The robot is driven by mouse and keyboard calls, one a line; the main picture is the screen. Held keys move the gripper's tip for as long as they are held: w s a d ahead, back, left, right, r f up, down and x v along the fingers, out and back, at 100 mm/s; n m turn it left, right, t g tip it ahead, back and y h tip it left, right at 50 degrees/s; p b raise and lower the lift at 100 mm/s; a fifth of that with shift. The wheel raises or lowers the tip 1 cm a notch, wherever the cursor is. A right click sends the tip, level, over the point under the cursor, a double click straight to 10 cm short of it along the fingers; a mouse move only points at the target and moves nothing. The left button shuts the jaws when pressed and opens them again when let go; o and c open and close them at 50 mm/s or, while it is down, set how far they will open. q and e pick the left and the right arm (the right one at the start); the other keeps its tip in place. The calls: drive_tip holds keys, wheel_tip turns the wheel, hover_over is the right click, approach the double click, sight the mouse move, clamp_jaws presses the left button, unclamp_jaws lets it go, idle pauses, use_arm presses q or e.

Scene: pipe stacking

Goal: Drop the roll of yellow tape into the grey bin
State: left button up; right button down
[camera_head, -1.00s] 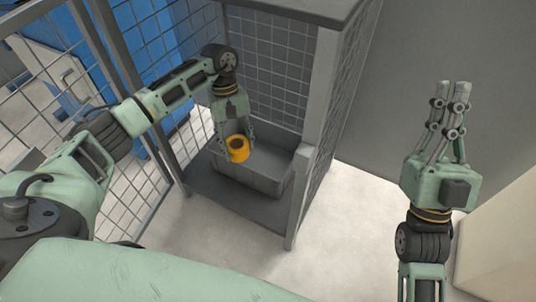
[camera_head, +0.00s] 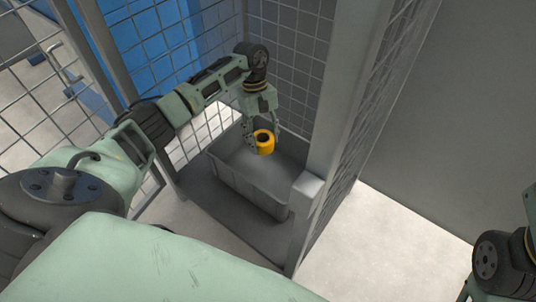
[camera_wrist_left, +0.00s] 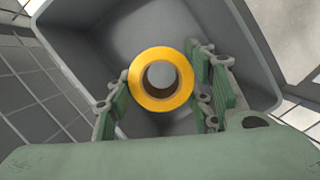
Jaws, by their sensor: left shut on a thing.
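The roll of yellow tape (camera_head: 264,142) is held in my left gripper (camera_head: 258,136), over the open grey bin (camera_head: 232,186). In the left wrist view the tape (camera_wrist_left: 138,94) sits between the two fingers of the left gripper (camera_wrist_left: 160,92), with the finger pads against its sides. The grey bin (camera_wrist_left: 226,30) lies beyond the tape in that view, its inside visible around the roll. The bin looks empty where I can see into it. Only part of my right arm shows at the right edge of the head view; the right gripper's fingers are out of frame.
The bin stands on a dark shelf (camera_head: 205,205) inside a wire-mesh enclosure. A grey post (camera_head: 307,200) rises close to the bin's right side, and mesh panels (camera_head: 300,60) stand behind it. Pale floor (camera_head: 365,245) is clear to the right.

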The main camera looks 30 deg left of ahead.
use_arm(q)
drive_tip(key=shift+f, duration=0.55)
drive_tip(key=o, duration=1.3)
drive_tip(key=v, duration=1.2)
